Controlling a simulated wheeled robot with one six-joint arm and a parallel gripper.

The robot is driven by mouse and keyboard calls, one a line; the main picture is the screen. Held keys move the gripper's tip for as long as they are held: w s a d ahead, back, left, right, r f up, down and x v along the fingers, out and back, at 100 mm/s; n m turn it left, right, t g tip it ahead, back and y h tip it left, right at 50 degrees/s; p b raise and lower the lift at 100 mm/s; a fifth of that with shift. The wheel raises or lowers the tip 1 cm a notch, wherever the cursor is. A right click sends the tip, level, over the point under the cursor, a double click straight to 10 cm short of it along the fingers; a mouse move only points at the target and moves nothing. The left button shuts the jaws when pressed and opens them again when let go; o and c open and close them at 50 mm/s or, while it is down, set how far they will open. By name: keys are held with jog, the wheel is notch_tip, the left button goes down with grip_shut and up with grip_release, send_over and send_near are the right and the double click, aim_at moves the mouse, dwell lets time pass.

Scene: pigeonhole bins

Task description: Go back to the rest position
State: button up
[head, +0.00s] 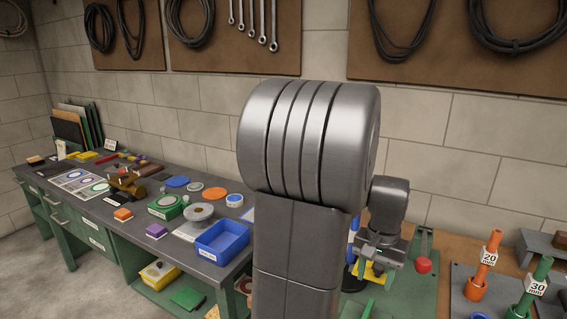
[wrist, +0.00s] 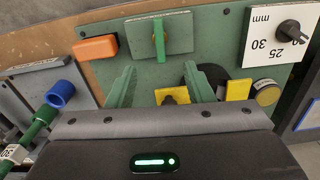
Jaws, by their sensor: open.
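In the wrist view my gripper (wrist: 159,70) has its two green fingers spread apart, with nothing held between them. It is over a green board (wrist: 140,75) that carries a green upright handle on a plate (wrist: 159,40), yellow blocks (wrist: 238,90) and an orange block (wrist: 96,48). In the head view my grey arm fills the middle and hides much of the bench behind it.
A red knob (head: 424,265) stands close right of my wrist. Tagged orange (head: 483,270) and green (head: 535,285) posts stand further right. A blue bin (head: 222,243) and small parts cover the left bench. A white dial plate (wrist: 275,38) lies right in the wrist view.

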aim_at(368, 309)
notch_tip(368, 309, down, 12)
jog(key=shift+r, duration=0.1)
jog(key=shift+r, duration=0.1)
dwell(0.5)
